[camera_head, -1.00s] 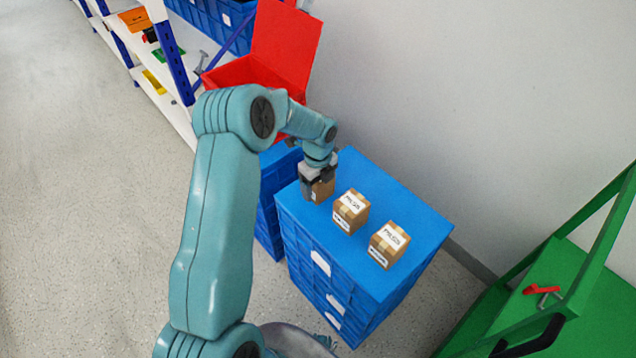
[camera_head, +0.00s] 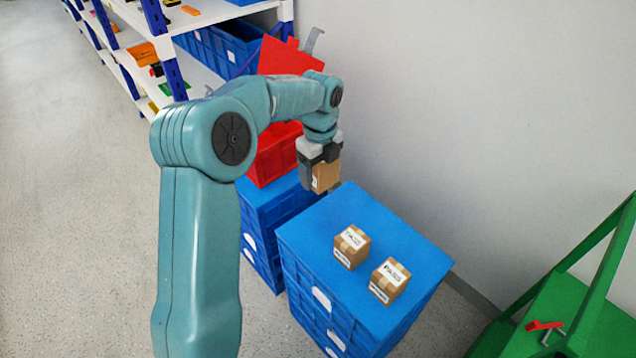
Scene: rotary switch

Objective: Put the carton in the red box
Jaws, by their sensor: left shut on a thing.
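My left gripper (camera_head: 320,170) is shut on a brown carton (camera_head: 326,176) and holds it above the far corner of a stack of blue crates (camera_head: 310,228). The gripper covers part of the carton. The red box (camera_head: 272,160) stands on a lower blue stack, left of and behind the gripper. Its red lid (camera_head: 288,58) is raised at the back. My arm hides much of the box and its opening. Two more cartons, one to the left (camera_head: 351,246) and one to the right (camera_head: 389,280), sit on the blue top. My right gripper is not in view.
A shelf with blue bins (camera_head: 232,44) and small coloured parts stands at the upper left. A white wall (camera_head: 480,110) runs along the right. A green frame (camera_head: 590,300) with a red handle (camera_head: 544,325) is at the lower right.

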